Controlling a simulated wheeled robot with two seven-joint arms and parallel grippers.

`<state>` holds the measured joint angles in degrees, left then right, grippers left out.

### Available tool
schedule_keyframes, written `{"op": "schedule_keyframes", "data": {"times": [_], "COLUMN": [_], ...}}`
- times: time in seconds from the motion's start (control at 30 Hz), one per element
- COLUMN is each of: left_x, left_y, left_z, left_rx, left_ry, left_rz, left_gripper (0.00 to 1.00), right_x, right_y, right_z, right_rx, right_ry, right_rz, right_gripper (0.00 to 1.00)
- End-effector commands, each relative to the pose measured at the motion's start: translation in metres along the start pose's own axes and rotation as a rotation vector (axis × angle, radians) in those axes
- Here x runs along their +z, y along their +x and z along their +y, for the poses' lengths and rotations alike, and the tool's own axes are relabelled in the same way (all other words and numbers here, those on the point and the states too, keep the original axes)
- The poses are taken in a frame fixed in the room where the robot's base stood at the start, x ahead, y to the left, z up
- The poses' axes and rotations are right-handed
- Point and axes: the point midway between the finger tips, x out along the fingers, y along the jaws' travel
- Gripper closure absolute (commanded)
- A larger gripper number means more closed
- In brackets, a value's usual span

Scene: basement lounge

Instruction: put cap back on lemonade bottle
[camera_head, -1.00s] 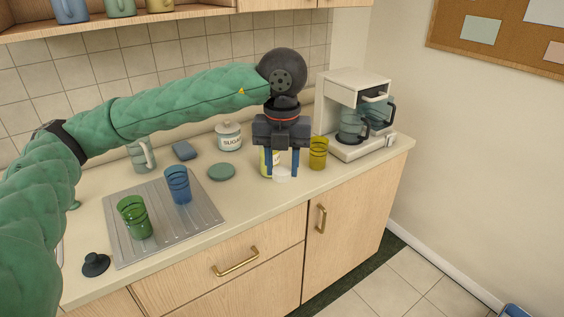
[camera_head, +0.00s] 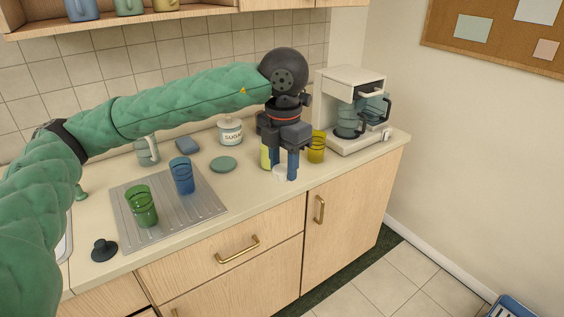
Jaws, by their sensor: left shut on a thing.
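The left gripper (camera_head: 284,171) points down above the counter, left of the coffee maker. Its blue fingers are shut on a small white piece, which looks like the cap (camera_head: 279,173). The yellow-green lemonade bottle (camera_head: 265,157) stands just behind and left of the fingers. The gripper hides much of it, including its top. The cap is low, near the counter, in front of the bottle; I cannot tell whether it touches the counter. My right gripper is not in view.
A yellow glass (camera_head: 317,147) stands close right of the gripper, before the coffee maker (camera_head: 345,140). The sugar jar (camera_head: 230,130) and a green disc (camera_head: 223,164) are to the left. A drainboard (camera_head: 200,205) holds a blue glass (camera_head: 182,176) and a green glass (camera_head: 141,206).

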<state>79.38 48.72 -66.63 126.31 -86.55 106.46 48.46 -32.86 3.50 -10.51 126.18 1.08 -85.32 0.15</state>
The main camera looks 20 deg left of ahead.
Motion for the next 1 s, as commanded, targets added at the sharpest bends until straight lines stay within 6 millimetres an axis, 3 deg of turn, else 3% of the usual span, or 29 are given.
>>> {"op": "schedule_keyframes", "data": {"times": [1.0], "left_x": [0.046], "left_y": [0.009], "left_z": [0.019], "left_rx": [-0.001], "left_ry": [1.662], "left_rz": [0.002], "left_gripper": [0.83], "right_x": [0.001], "right_y": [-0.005], "right_z": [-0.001], "right_rx": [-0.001], "right_ry": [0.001], "right_rz": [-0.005], "right_gripper": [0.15]}}
